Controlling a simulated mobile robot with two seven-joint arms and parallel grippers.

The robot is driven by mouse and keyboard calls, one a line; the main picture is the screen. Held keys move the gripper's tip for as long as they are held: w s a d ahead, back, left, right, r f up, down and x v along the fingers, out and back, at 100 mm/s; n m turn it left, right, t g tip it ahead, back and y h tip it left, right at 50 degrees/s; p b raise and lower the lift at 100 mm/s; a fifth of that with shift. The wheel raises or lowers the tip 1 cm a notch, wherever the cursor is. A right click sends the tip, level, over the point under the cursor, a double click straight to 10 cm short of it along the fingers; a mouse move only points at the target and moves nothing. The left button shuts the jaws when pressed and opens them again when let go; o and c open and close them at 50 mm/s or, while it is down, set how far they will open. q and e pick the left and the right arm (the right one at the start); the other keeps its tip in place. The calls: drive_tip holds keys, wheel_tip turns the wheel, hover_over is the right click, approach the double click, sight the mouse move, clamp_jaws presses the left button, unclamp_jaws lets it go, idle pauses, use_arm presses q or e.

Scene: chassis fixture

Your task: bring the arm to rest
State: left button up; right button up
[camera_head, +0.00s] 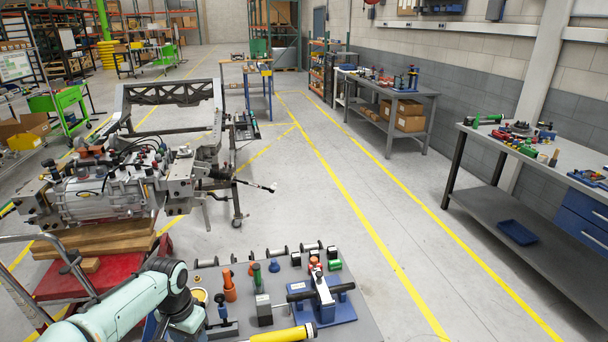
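My pale green arm comes in from the lower left, over the near left corner of the grey worktable (350,327). It bends down at a dark joint, and its far end runs out of the bottom of the picture. No fingertips show, so I cannot see whether this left gripper holds anything. My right arm and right gripper are not in view.
The worktable holds a blue-based fixture (330,312), a yellow cylinder (284,335), an orange bottle (229,287) and several small parts. A chassis with an engine (105,195) stands at left near a red lift cart (75,277). Open floor (340,215) lies beyond the table.

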use_arm(q)
drive_tip(key=s+d+f+n+h, duration=0.1)
drive_tip(key=s+d+f, duration=0.2)
drive_tip(key=f, duration=0.5)
drive_tip(key=s+d+f+n+h, duration=0.1)
drive_tip(key=s+d+f, duration=0.15)
drive_tip(key=f, duration=0.65)
drive_tip(key=s+d+f+h, duration=0.15)
drive_tip(key=d+f, duration=0.25)
drive_tip(key=f, duration=0.4)
drive_tip(key=s+d+f+n, duration=0.2)
drive_tip(key=s+f, duration=0.3)
drive_tip(key=s, duration=0.4)
drive_tip(key=s+d+f+n, duration=0.1)
drive_tip(key=s+f+n, duration=0.2)
drive_tip(key=s, duration=0.7)
wheel_tip(320, 180, down, 2)
drive_tip(key=shift+s+d+f+g, duration=0.2)
drive_tip(key=shift+s+d+g, duration=0.1)
drive_tip(key=shift+d, duration=0.1)
drive_tip(key=shift+w, duration=0.1)
